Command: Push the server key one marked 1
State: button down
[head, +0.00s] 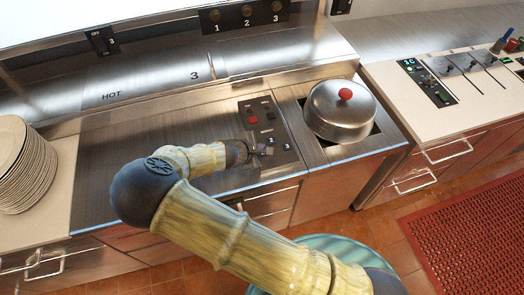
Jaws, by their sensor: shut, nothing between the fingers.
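A dark key panel (291,158) is set in the steel counter left of the domed lid. A red key (252,118) and dark keys show on its upper part, and small marks that look like 2 and 3 show lower down. I cannot make out a key marked 1 there; my arm and gripper cover part of the panel. My gripper (264,151) is shut and empty, at the panel's lower part. I cannot tell whether it touches a key. A separate black panel (231,21) on the back ledge has round brass-coloured parts marked 1, 2 and 3.
A domed steel lid (338,112) with a red knob stands right of the panel. Stacked plates (20,165) stand at the far left. A black switch (102,41) sits on the ledge marked HOT. The steel counter (130,125) left of my arm is clear.

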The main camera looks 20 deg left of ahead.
jog(key=shift+r, duration=0.1)
jog(key=shift+r+p, duration=2.2)
jog(key=shift+r, duration=0.75)
jog(key=s+d+r+m+g+b, duration=0.1)
jog(key=d+m+g, duration=0.2)
jog(key=d+m, duration=0.35)
jog(key=d+r+m+g, duration=0.2)
jog(key=d+m, duration=0.2)
jog(key=d, duration=0.5)
jog(key=s+d+r+m+y+b, duration=0.2)
jog(key=s+d+r+m+y, duration=0.1)
jog(key=s+d+r+m, duration=0.7)
jog(key=d+r+m, duration=0.1)
jog(key=d+m, duration=0.1)
jog(key=d, duration=0.2)
jog(key=shift+s+g+y, duration=0.3)
jog(key=shift+s+g, duration=0.05)
jog(key=shift+g, duration=0.05)
